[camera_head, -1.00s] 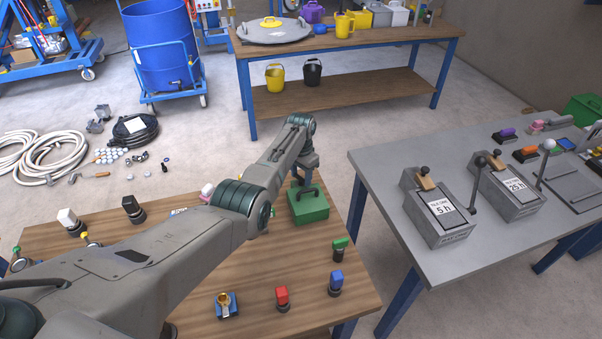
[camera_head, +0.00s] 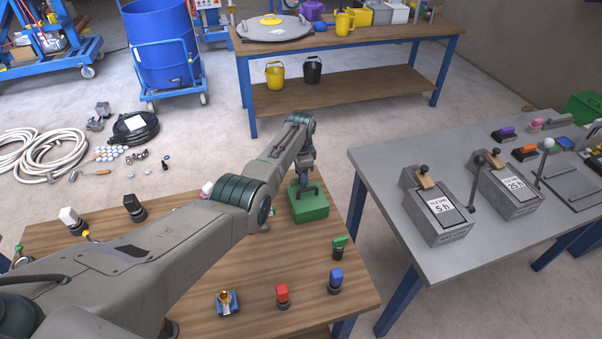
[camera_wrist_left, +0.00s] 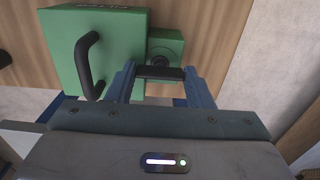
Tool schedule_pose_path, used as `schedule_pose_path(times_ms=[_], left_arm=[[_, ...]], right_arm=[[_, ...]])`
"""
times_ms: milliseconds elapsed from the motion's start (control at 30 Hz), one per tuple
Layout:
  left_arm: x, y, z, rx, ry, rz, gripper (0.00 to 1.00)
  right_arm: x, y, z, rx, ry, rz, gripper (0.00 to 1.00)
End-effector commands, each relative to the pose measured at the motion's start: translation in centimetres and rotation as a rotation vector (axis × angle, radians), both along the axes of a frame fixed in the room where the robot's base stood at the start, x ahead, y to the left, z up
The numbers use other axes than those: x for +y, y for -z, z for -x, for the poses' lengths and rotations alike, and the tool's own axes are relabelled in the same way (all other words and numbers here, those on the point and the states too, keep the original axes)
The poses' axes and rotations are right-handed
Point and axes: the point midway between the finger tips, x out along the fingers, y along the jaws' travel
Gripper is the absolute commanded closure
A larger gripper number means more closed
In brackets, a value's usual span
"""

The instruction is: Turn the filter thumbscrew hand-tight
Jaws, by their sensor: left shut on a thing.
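The green filter box (camera_head: 310,210) with a black arched handle stands at the wooden table's far right corner. In the left wrist view the green box (camera_wrist_left: 115,35) and its handle (camera_wrist_left: 84,65) fill the upper left. A smaller green block with a dark round fitting joins its right side. My left gripper (camera_wrist_left: 160,74) has its two blue fingers shut on a black bar, which looks like the thumbscrew's grip, in front of that fitting. In the head view the left gripper (camera_head: 305,180) is at the box, and the thumbscrew cannot be made out. My right gripper is not in view.
On the wooden table (camera_head: 290,255) stand green (camera_head: 338,247), blue (camera_head: 336,280) and red (camera_head: 282,295) knobs and a blue-based brass fitting (camera_head: 227,303). A grey table (camera_head: 385,180) with two lever boxes is to the right, across a gap. My left arm crosses the wooden table.

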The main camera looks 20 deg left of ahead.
Motion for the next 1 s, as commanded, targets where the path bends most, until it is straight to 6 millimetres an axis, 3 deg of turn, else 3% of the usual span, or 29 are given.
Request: schedule_pose_path(times_ms=[300, 333, 400, 433, 767, 1000], left_arm=[[0.0, -0.2, -0.1, -0.005, 0.0, 0.0, 0.76], [0.0, -0.2, -0.1, -0.005, 0.0, 0.0, 0.47], [0.0, -0.2, -0.1, -0.004, 0.0, 0.0, 0.33], [0.0, -0.1, -0.1, -0.004, 0.0, 0.0, 0.31], [0.0, -0.3, -0.1, -0.002, -0.001, 0.0, 0.31], [0.0, -3.1, -0.1, -0.006, -0.001, 0.0, 0.31]], right_arm=[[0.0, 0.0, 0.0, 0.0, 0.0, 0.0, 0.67], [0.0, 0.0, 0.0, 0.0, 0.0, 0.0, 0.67], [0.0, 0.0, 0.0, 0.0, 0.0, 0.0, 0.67], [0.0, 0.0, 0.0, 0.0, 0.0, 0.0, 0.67], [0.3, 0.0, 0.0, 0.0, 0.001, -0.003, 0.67], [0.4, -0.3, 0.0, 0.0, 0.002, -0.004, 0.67]])
